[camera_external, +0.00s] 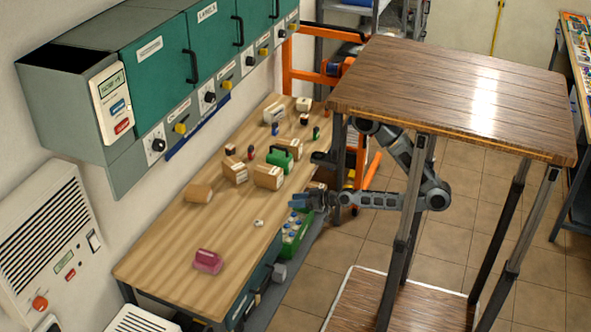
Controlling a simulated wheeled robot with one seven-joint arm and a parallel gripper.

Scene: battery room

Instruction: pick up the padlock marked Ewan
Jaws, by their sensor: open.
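No name can be read on anything at this size, so I cannot tell which object is the padlock marked Ewan. A pink object with a loop-like top (207,262) lies near the front of the wooden workbench (165,245). Several small red, green and dark items stand farther back, among them a small red one (250,153) and a small green one (316,133); they may be padlocks. My gripper (299,201) is open, with blue fingertips, at the right edge of the bench. It appears empty and apart from the pink object.
Cardboard boxes (268,177), a green case (280,156) and a small white object (259,223) are on the bench. Green cabinets (154,60) hang above its back. A wood-topped structure (460,90) hides part of my arm. The bench's front middle is mostly clear.

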